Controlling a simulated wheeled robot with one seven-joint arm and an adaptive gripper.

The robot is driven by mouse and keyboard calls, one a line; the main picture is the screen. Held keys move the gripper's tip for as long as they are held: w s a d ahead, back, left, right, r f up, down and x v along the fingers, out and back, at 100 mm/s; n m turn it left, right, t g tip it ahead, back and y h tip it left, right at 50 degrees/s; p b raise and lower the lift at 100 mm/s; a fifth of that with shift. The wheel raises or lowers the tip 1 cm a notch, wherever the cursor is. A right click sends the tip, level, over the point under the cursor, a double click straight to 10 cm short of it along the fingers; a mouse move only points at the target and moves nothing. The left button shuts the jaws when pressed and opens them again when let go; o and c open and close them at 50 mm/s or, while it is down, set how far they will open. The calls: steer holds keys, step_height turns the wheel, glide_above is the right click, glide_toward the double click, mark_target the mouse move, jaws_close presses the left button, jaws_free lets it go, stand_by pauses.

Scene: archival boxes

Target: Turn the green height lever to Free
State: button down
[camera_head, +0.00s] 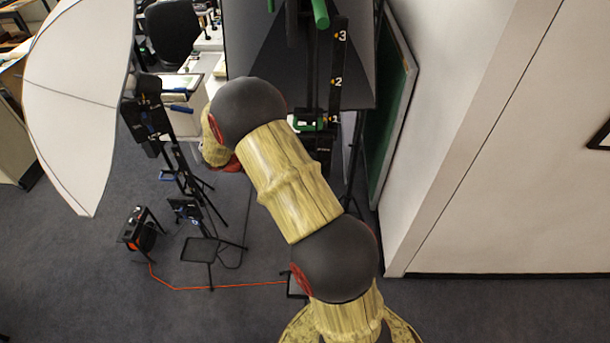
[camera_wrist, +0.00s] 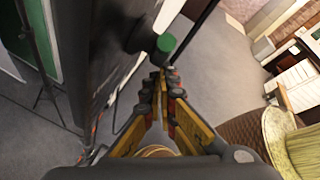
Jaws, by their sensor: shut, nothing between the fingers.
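A green cylindrical handle (camera_head: 320,12) shows at the top of the head view, beside a black upright scale (camera_head: 338,70) marked 1, 2 and 3. A second green part (camera_head: 308,124) sits lower, near mark 1, partly behind my arm. In the wrist view a green knob (camera_wrist: 166,43) on a short dark stem stands just beyond my gripper (camera_wrist: 164,76). My gripper is shut and empty, its fingertips together and seemingly apart from the knob. I cannot tell which green part in the head view this knob is. My gripper is hidden in the head view. No Free marking is readable.
A white umbrella (camera_head: 80,90) and dark stands (camera_head: 180,160) fill the left. An orange cable (camera_head: 215,287) lies on the grey floor. A green-faced panel (camera_head: 393,110) and white wall (camera_head: 470,150) bound the right. A dark column (camera_wrist: 95,60) stands close left of my gripper.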

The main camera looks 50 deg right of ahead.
steer(key=shift+r, duration=0.1)
steer(key=shift+r+p, duration=0.7)
steer(key=shift+p, duration=0.05)
steer(key=shift+a+f, duration=0.1)
steer(key=w+a+f+b, duration=0.1)
steer(key=w+a+b, duration=0.2)
steer(key=w+a, duration=0.3)
steer(key=a, duration=0.3)
steer(key=shift+a+f, duration=0.35)
